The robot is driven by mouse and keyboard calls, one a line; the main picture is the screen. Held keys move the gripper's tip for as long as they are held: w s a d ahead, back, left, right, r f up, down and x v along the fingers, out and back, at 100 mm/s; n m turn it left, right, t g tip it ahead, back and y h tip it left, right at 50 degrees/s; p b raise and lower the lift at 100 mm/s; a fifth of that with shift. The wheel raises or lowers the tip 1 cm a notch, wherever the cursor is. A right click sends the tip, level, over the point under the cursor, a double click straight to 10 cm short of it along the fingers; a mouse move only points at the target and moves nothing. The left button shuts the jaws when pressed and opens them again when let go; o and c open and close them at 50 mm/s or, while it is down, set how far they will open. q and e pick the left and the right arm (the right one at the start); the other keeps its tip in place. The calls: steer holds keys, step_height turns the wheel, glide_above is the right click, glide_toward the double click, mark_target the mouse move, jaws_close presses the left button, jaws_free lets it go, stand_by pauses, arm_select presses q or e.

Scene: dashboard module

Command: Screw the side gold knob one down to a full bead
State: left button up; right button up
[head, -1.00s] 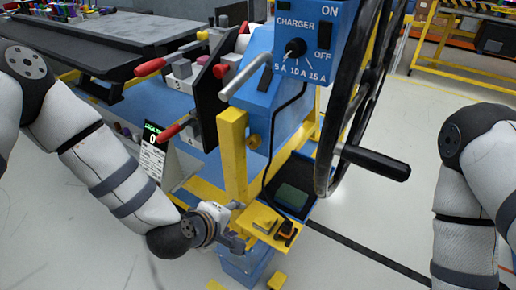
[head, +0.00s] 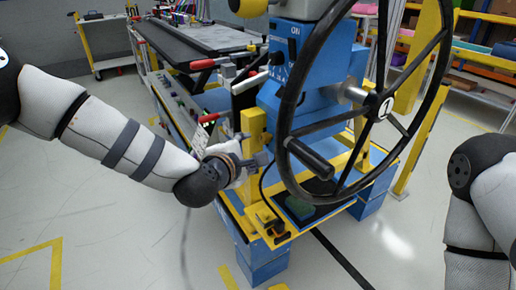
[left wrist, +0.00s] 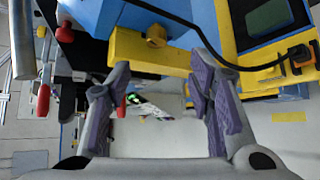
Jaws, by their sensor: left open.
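The side gold knob (left wrist: 156,36) sticks out from the yellow post (left wrist: 185,62) in the left wrist view, a small round brass-coloured piece. In the head view the yellow post (head: 254,125) stands in front of the blue machine, and the knob is too small to make out surely. My left gripper (head: 260,162) is beside the post's lower part. In the left wrist view its purple-padded fingers (left wrist: 160,85) are spread apart with nothing between them, and the knob lies ahead of them, not touched. My right gripper is out of view; only my right arm shows.
A large black handwheel (head: 284,110) with a handle (head: 311,158) is right of the post. A black cable (left wrist: 205,35) crosses close to the fingers. Red-handled levers (head: 203,64) are behind. A yellow tray (head: 285,238) lies below. Floor at left is clear.

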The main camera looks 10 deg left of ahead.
arm_select(q)
glide_toward(262, 141)
steer(key=a+x, duration=0.1)
steer(key=x, duration=0.5)
steer(key=b+x, duration=0.1)
steer(key=x, duration=0.2)
steer(key=shift+s+d+f, duration=0.2)
steer(key=shift+d, duration=0.15)
steer(key=shift+w, duration=0.3)
steer(key=shift+w+r, duration=0.1)
steer(key=shift+r, duration=0.2)
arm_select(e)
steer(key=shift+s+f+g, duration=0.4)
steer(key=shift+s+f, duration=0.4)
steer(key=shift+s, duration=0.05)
arm_select(q)
jaws_close()
